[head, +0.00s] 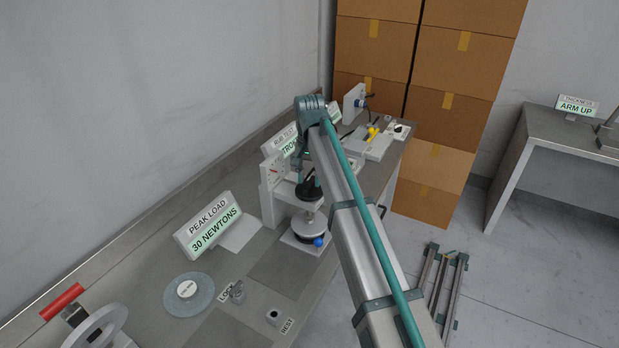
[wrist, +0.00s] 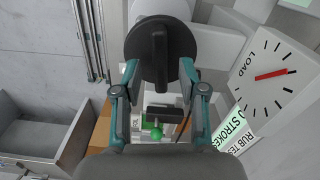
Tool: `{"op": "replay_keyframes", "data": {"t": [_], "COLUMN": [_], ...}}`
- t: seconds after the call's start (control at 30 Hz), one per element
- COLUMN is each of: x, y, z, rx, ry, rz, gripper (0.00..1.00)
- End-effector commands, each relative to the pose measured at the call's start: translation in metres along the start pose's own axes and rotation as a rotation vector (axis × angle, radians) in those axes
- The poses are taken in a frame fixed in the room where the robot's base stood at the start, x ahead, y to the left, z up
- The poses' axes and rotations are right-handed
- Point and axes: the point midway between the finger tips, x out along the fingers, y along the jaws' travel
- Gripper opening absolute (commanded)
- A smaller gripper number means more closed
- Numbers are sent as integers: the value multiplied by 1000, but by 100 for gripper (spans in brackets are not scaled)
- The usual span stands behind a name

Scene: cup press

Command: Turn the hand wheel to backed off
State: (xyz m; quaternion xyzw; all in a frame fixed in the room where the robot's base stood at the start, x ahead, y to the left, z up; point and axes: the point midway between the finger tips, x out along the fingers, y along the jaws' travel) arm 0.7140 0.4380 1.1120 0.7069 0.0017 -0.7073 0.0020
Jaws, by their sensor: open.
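The hand wheel appears to be the black round piece with a raised bar across it (wrist: 158,48), at the top middle of the wrist view. In the head view it is the dark piece (head: 309,192) on top of the press, above a pale round part and a dark lower disc with a blue ball (head: 318,242). My gripper (wrist: 160,68) is open, its fingertips at the left and right of the wheel's near edge. Whether they touch it I cannot tell. In the head view my gripper (head: 308,178) is just above the wheel, partly hidden by my arm.
A dial marked LOAD (wrist: 274,75) with a red pointer is close on the right of the wrist view. A PEAK LOAD sign (head: 209,225) stands on the bench left of the press. Stacked boxes (head: 430,90) are behind.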

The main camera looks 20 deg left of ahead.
Motion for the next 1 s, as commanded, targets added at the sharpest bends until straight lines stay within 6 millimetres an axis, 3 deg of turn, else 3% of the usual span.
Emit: {"op": "replay_keyframes", "data": {"t": [0.2,0.5,0.53,0.77,1.0], "x": [16,18,18,18,18], "y": [0,0,0,0,0], "z": [0,0,0,0,0], "rx": [0,0,0,0,-2], "ry": [0,1,1,1,1], "rz": [0,0,0,0,0], "gripper": [42,42,40,2,0]}}
